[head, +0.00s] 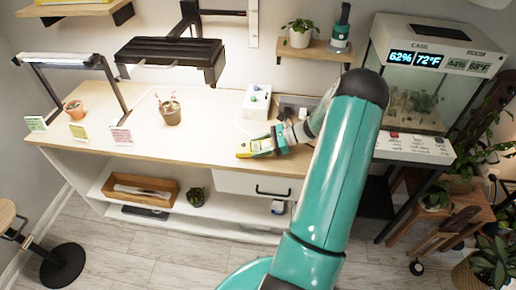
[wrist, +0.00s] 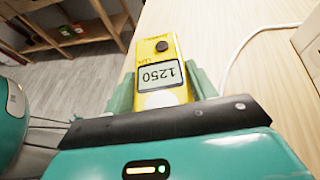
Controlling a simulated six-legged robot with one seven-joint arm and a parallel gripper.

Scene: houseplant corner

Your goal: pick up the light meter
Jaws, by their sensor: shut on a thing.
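The light meter (wrist: 156,52) is a yellow block with a dark round knob and a grey display reading 1250, upside down in the wrist view. My gripper (wrist: 163,90) has its green fingers on both sides of the meter and is shut on it. The fingers cover the lower part of its sides. In the head view the yellow meter (head: 243,151) shows at the tip of my gripper (head: 262,147), at the front edge of the wooden bench top (head: 205,132). I cannot tell whether it touches the bench.
A white box (head: 256,101) with knobs stands behind my gripper, with a white cable (wrist: 243,42) beside it. Potted plants (head: 170,113) and small cards (head: 122,137) stand to the left under lamps. A glass case (head: 408,100) stands at right.

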